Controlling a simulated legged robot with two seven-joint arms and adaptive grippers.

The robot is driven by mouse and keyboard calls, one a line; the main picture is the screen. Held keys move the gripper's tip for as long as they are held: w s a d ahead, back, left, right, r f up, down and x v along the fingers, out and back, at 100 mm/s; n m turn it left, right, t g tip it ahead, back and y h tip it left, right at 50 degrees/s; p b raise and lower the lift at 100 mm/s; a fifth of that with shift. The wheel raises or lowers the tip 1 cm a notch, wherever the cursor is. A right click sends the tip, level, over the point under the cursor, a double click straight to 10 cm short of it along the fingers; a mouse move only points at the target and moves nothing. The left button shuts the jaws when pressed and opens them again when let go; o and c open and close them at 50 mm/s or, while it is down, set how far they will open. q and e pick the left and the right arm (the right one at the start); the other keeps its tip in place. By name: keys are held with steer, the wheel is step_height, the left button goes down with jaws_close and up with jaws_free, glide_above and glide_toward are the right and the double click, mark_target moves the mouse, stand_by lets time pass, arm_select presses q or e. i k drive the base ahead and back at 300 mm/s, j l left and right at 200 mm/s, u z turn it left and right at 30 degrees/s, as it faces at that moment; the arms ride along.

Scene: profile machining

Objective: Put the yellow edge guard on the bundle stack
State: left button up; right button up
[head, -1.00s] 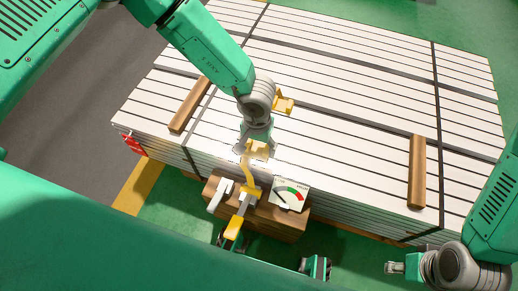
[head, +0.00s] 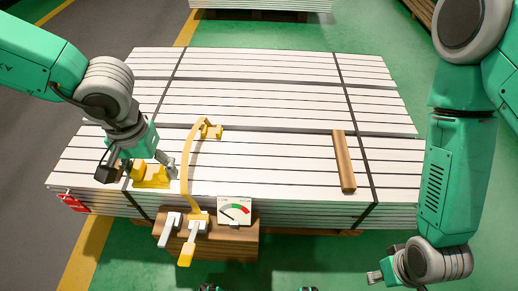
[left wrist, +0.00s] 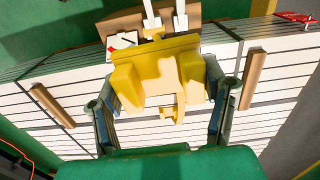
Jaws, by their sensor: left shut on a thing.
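The yellow edge guard (head: 150,175) is in my left gripper (head: 143,178), over the front left part of the bundle stack (head: 270,165). In the left wrist view the guard (left wrist: 150,70) fills the space between my two fingers (left wrist: 162,105). I cannot tell whether it touches the stack.
A wooden batten (head: 344,160) lies on the right. Green floor is clear at right.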

mark_target(278, 164)
steer(key=k+l, duration=0.1)
steer(key=l, duration=0.35)
steer(key=k+l, duration=0.1)
steer(key=l, duration=0.4)
steer(key=k+l, duration=0.1)
steer(key=l, duration=0.35)
steer(key=i+l, duration=0.65)
steer(key=i+j+u, duration=0.05)
